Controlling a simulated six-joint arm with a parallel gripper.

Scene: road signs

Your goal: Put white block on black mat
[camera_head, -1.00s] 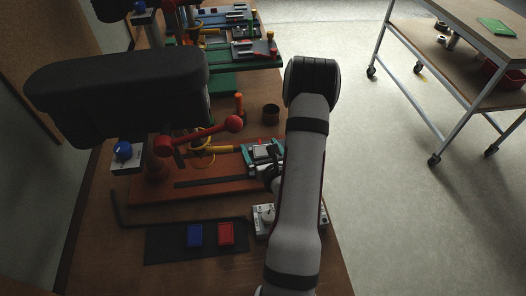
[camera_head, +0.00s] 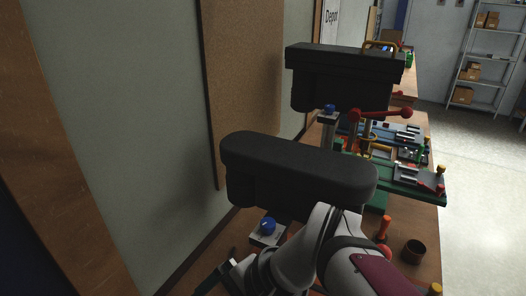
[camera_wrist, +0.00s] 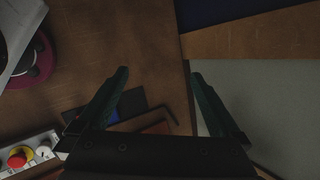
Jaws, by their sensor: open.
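I cannot make out a white block in either current view. The black mat (camera_wrist: 131,98) shows in part in the wrist view, behind my left finger, with a blue block (camera_wrist: 113,117) on it. My gripper (camera_wrist: 160,72) is open, with two dark green fingers wide apart and nothing between them. It is over the brown wooden table, with the mat on the near left side of the picture. In the head view my arm covers the lower middle, and the mat cannot be made out there.
A box with a red and yellow button (camera_wrist: 20,157) stands at lower left in the wrist view. A bent black rod (camera_wrist: 165,110) lies beside the mat. In the head view, a blue-knobbed box (camera_head: 267,229), an orange post (camera_head: 384,228) and a dark cup (camera_head: 413,251) surround my arm.

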